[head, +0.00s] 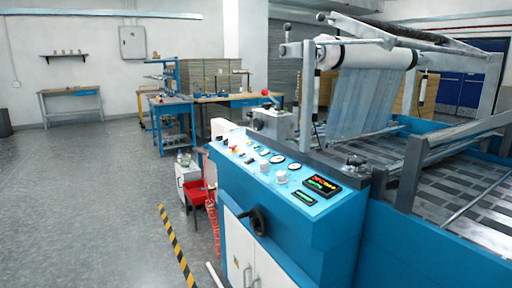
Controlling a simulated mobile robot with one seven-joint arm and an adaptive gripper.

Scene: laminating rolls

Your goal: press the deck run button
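The control panel (260,178) is the light blue sloped top of a blue console in the middle of the head view. It carries several small buttons at its left end, among them a red and yellow one (234,149). White knobs (281,177) and round dials (295,166) sit along its middle. A black display (322,186) with red and green digits is at the right end, with a smaller green display (305,198) below it. The labels are too small to read, so I cannot tell which button is deck run. My gripper is not in view.
A roller deck (470,195) and a clear film roll (372,56) are to the right. A red bin (200,196) and a yellow-black floor stripe (177,246) lie left. The floor (85,200) further left is clear.

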